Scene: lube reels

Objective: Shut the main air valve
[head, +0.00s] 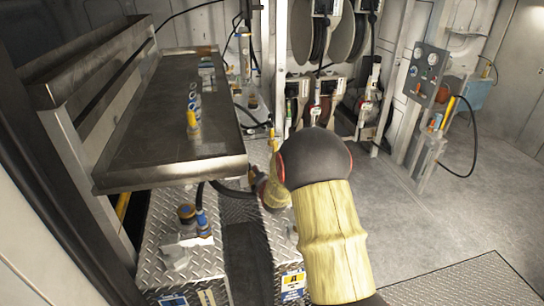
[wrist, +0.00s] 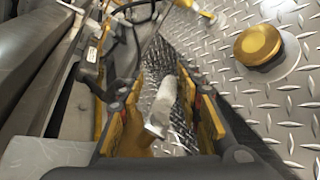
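In the wrist view my gripper (wrist: 166,118) is open, with a yellow-padded finger on each side. A pale grey, lever-like piece (wrist: 163,104) shows between the fingers; I cannot tell whether either finger touches it, or whether it is the main air valve's handle. In the head view my arm's black and yellow links fill the middle and hide the fingers. No part in the head view can be surely named as the main air valve.
A metal shelf tray (head: 135,150) with small bottles overhangs the diamond-plate deck (head: 165,225) at left. A yellow cap (wrist: 258,45) rises from the plate in the wrist view. Hose reels (head: 342,35) stand behind, and a gauge panel (head: 427,72) is at right. Floor at right is clear.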

